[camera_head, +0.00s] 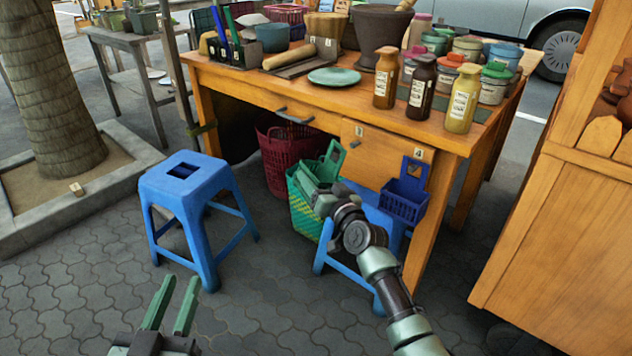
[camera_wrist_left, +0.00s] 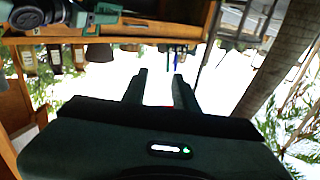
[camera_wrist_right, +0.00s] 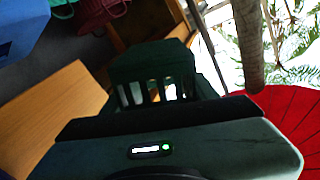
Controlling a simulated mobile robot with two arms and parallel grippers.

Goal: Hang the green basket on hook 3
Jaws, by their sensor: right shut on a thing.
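The green basket (camera_head: 303,216) is in front of the desk's drawer side, with its upright back plate (camera_head: 333,157) near the tag marked 3 (camera_head: 359,131). My right gripper (camera_head: 312,182) is shut on the green basket at its upper part and hides some of it. In the right wrist view a dark green slotted part of the basket (camera_wrist_right: 152,68) is between the fingers. My left gripper (camera_head: 181,280) is open and empty, low at the front left, away from the desk.
A blue basket (camera_head: 403,205) hangs by tag 4 on the desk corner. A red basket (camera_head: 285,165) is under the desk. One blue stool (camera_head: 185,180) stands left; another (camera_head: 330,262) is behind my right arm. Bottles (camera_head: 386,78) stand near the desk edge. A wooden cabinet (camera_head: 560,235) is at right.

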